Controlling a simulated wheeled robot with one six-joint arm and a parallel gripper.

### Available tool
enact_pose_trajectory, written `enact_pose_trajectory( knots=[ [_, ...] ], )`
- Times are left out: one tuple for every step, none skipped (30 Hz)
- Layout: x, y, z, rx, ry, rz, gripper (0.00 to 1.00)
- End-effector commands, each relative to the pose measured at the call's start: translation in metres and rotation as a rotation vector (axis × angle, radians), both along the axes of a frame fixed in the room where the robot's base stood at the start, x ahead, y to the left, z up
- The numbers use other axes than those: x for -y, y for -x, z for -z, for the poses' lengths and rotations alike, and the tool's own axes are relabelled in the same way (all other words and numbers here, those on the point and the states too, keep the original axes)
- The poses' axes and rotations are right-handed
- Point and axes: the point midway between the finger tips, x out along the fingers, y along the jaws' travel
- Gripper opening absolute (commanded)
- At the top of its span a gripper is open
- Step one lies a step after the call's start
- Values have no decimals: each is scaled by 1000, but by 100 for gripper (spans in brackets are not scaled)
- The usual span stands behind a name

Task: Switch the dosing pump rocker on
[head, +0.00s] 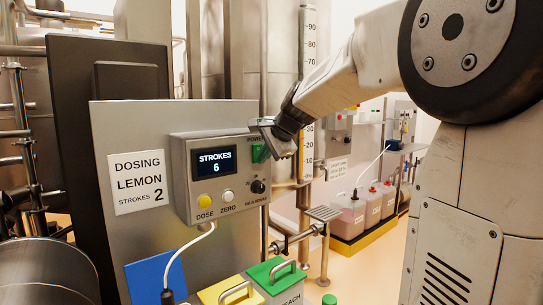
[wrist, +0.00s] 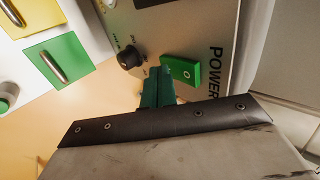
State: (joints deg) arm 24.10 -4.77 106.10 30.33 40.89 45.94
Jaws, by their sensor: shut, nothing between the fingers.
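The green power rocker (head: 259,153) is on the right part of the grey dosing control box (head: 180,170), under the word POWER. In the wrist view the rocker (wrist: 180,71) shows a round O mark at one end. Its tilt is hard to tell. My gripper (head: 265,124) is at the box's upper right, close to the rocker and partly over the POWER label. In the wrist view its dark green fingertips (wrist: 157,82) are together and empty, just beside the rocker. I cannot tell whether they touch it. The display (head: 216,163) is lit and reads STROKES 6.
Below the display are a yellow DOSE button (head: 204,201) and a white ZERO button (head: 227,197). A black knob (head: 257,186) sits below the rocker. Yellow (head: 232,291) and green (head: 275,274) handled lids lie below the box. A sign (head: 140,183) reads DOSING LEMON STROKES 2.

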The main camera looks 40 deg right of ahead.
Motion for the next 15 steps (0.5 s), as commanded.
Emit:
enact_pose_trajectory(
  knots=[
    [-6,-2,0,7,-1,-8,0],
    [-5,-2,0,6,0,-6,0],
    [-6,-2,0,6,0,-7,0],
    [-6,-2,0,6,0,-8,0],
    [-6,-2,0,6,0,-8,0],
    [-6,-2,0,6,0,-8,0],
    [-6,-2,0,6,0,-7,0],
    [-5,-2,0,6,0,-7,0],
    [-5,-2,-1,6,0,-6,0],
    [-5,-2,-2,6,0,-6,0],
    [-5,-2,-3,6,0,-6,0],
    [-5,-2,-4,7,0,-6,0],
    [-5,-2,-5,7,0,-6,0],
    [-5,-2,-7,7,0,-6,0],
    [-5,-2,-9,7,0,-6,0]
  ],
)
